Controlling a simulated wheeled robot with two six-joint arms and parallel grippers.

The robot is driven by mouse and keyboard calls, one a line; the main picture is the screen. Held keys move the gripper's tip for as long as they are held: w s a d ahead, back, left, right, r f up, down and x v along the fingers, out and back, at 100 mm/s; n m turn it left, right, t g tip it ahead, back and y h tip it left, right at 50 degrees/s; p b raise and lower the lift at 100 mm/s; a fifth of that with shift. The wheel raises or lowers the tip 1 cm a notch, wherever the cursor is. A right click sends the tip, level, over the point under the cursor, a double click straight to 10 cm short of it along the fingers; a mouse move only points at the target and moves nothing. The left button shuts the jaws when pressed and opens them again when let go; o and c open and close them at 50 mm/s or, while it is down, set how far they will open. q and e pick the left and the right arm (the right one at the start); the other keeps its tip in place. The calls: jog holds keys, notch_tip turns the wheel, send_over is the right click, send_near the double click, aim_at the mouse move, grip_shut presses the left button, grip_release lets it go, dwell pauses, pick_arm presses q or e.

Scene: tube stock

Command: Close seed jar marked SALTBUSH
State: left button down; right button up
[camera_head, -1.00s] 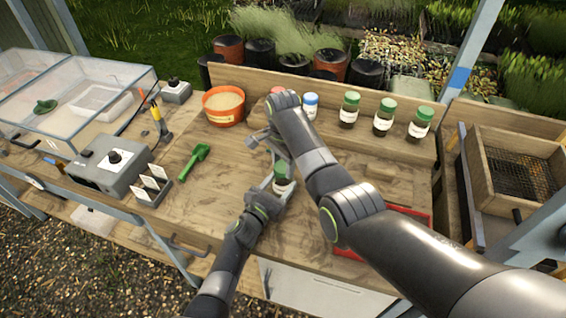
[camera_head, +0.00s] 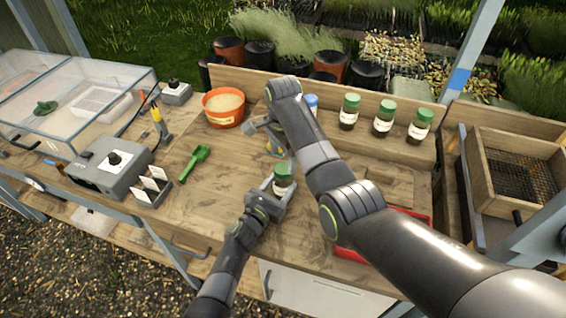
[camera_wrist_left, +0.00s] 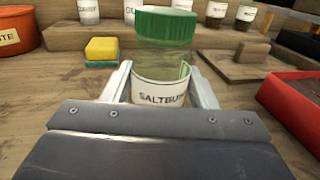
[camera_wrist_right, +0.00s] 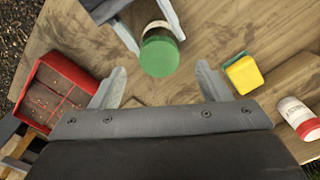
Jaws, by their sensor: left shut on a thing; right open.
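The jar marked SALTBUSH (camera_wrist_left: 160,92) is clear glass with a white label. Its green lid (camera_wrist_left: 165,25) sits on top; I cannot tell whether it is tight. The jar also shows in the right wrist view (camera_wrist_right: 158,28), with the lid (camera_wrist_right: 159,55) facing that camera. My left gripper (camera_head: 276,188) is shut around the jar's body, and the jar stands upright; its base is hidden. My right gripper (camera_wrist_right: 158,85) is open and empty. It is farther back and to the left in the head view (camera_head: 262,138), with the lid beyond its spread fingers in its wrist view.
A yellow and green sponge (camera_wrist_right: 242,72) lies near the jar. A red tray (camera_wrist_right: 38,112) is on its other side. Several green-lidded jars (camera_head: 383,118) stand at the back. An orange tub (camera_head: 224,118) and a green scoop (camera_head: 195,161) are left of my arms.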

notch_tip(320, 180, up, 8)
jog(key=shift+r, duration=0.1)
pick_arm(q)
jog(key=shift+c, duration=2.4)
grip_release()
jog(key=shift+s, duration=0.1)
jog(key=shift+s+a, duration=0.2)
jog(key=v, duration=1.5)
jog(key=shift+s+a+f, duration=0.1)
jog(key=shift+s+f, duration=0.05)
jog(key=shift+s+a, duration=0.3)
jog(key=shift+s, duration=0.25)
